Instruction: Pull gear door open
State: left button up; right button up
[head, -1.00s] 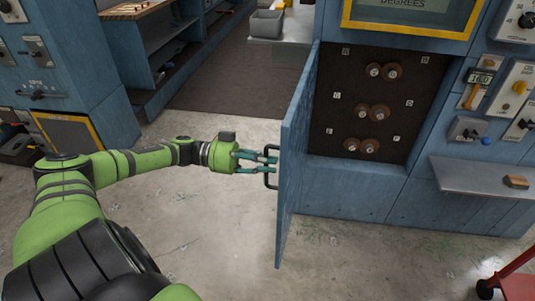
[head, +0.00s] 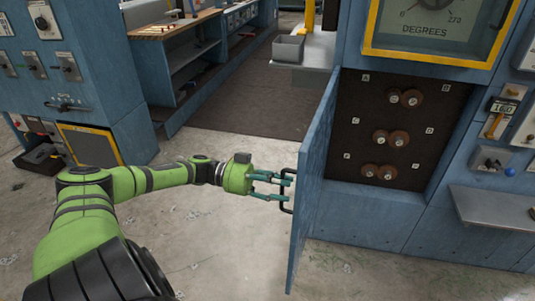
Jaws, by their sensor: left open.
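The gear door (head: 312,190) is a blue panel that stands swung out from the blue cabinet, seen nearly edge-on. Its black handle (head: 286,190) is on the left face. Behind the door, a dark recess (head: 352,125) shows several brown gears (head: 381,137) in pairs, with small letter labels. My left gripper (head: 287,186) reaches in from the left on the green arm. Its teal fingers are open, with their tips at the handle. Whether they touch it I cannot tell. My right gripper is not in view.
A grey shelf (head: 490,210) sticks out of the cabinet at the right, below switches and a yellow-framed dial (head: 440,25). A grey bin (head: 289,47) sits on a ledge behind the door. The concrete floor left of the door is clear.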

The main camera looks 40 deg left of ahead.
pick_arm(q)
jog(key=v, duration=1.1)
jog(key=shift+s+a, duration=0.2)
jog(key=shift+a, duration=0.05)
